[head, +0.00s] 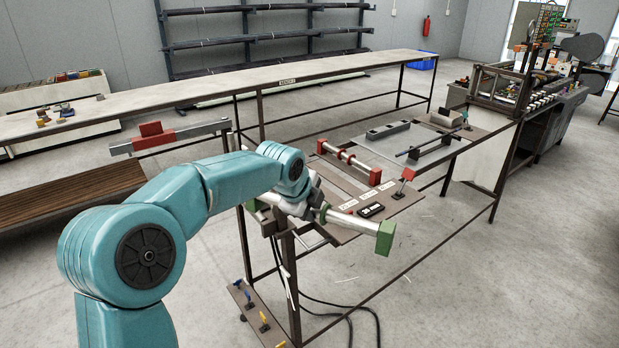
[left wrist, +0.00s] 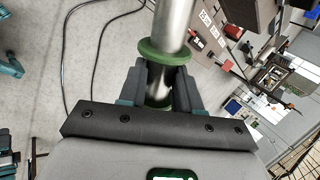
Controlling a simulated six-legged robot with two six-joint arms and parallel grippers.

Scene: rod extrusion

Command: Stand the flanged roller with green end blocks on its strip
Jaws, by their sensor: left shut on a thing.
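The flanged roller with green end blocks (head: 350,220) is a pale metal bar in the head view. One green block (head: 385,238) hangs past the board's near right edge; the other (head: 254,205) shows partly at the left, behind my arm. My left gripper (head: 303,206) is shut around the roller's middle, above the brown board's front left part. In the left wrist view, the fingers (left wrist: 160,88) of my left gripper close on the bar between two green flanges (left wrist: 165,53). Which strip belongs to this roller I cannot tell. My right gripper is out of view.
A roller with red end blocks (head: 348,160) lies on the brown board (head: 335,182). White labels (head: 369,197), a black device (head: 371,211) and a red-topped part (head: 403,181) are near the front edge. A grey plate (head: 381,145) with bars lies behind. Cables hang below.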

